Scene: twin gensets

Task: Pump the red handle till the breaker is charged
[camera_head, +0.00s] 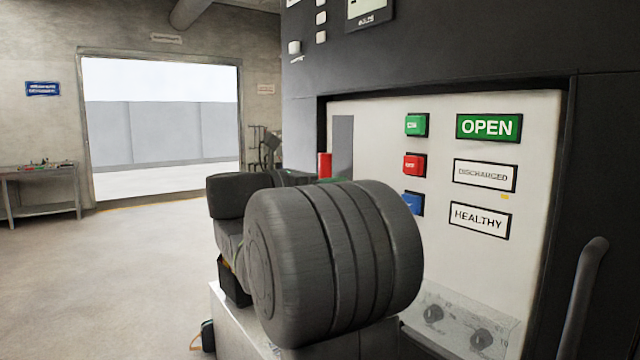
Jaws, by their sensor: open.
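The red handle (324,166) stands upright at the left side of the white breaker panel (378,140), in front of a grey strip. Only its upper part shows; my arm hides the rest. The panel's indicators read OPEN on green (488,127), DISCHARGED on white (484,175) and HEALTHY on white (480,218). My arm's large dark joint fills the middle of the view, below and in front of the handle. I cannot make out my gripper's fingers, so their distance from the handle does not show.
Green, red and blue buttons (414,204) run down the panel. A dark cabinet (440,50) surrounds it, with a grey bar handle (585,295) at lower right. A workbench (40,180) stands far left beside a bright doorway. The floor (120,270) at left is clear.

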